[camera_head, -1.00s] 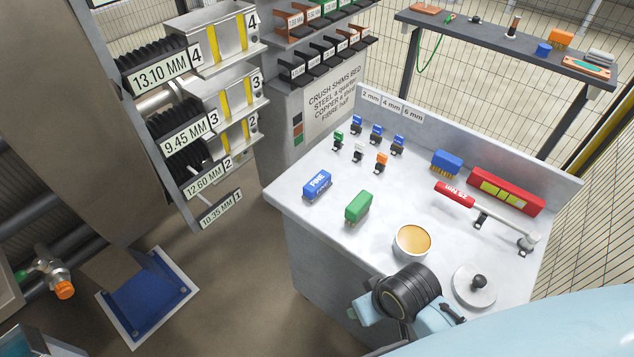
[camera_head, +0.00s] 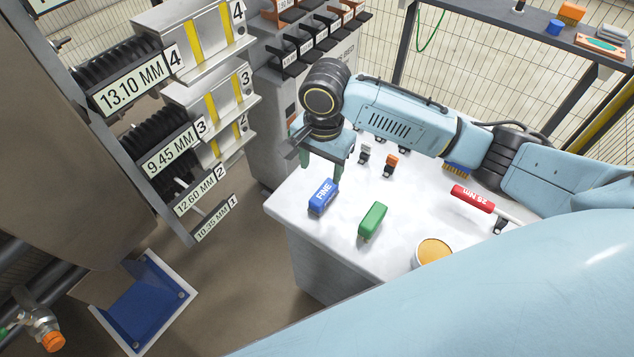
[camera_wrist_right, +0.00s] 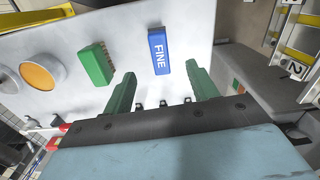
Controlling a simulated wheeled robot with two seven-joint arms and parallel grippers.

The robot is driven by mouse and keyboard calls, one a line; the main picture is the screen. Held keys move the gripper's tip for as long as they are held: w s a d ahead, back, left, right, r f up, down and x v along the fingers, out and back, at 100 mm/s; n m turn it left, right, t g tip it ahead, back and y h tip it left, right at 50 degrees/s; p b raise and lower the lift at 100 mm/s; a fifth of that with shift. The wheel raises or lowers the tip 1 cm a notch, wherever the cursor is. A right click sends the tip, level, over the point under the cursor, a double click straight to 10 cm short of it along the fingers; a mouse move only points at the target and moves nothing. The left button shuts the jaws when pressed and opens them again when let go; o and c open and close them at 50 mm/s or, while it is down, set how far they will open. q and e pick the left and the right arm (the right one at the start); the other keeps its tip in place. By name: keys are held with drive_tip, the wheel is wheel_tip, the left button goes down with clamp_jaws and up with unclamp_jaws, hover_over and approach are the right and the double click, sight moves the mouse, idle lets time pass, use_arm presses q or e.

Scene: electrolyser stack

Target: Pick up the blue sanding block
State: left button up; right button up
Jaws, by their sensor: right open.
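The blue sanding block (camera_head: 323,196), marked FINE, lies on the white bench top near its left edge. It also shows in the right wrist view (camera_wrist_right: 158,52), ahead of and between the two green fingers, apart from them. My right gripper (camera_head: 322,172) is open and empty above the bench, just behind the block in the head view. It also shows in the right wrist view (camera_wrist_right: 160,88). A green block (camera_head: 372,219) lies to the right of the blue one. My left gripper is not in view.
A cup with tan contents (camera_head: 434,251) and a red-handled torque tool (camera_head: 472,198) are on the bench to the right. Small coloured parts, including an orange one (camera_head: 390,163), stand behind. My right arm covers the bench's back.

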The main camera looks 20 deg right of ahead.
sight(324, 191)
drive_tip(key=shift+m, duration=0.5)
drive_tip(key=f, duration=0.2)
drive_tip(key=f+b, duration=0.1)
drive_tip(key=f, duration=0.1)
drive_tip(key=d+f, duration=0.1)
drive_tip(key=f, duration=0.1)
drive_tip(key=shift+w+f+b, duration=0.3)
drive_tip(key=shift+w+f, duration=0.1)
wheel_tip(324, 191, down, 5)
drive_tip(key=shift+d+r+b, duration=0.15)
drive_tip(key=shift+b, duration=0.5)
drive_tip(key=shift+f, duration=0.5)
drive_tip(key=c, duration=1.1)
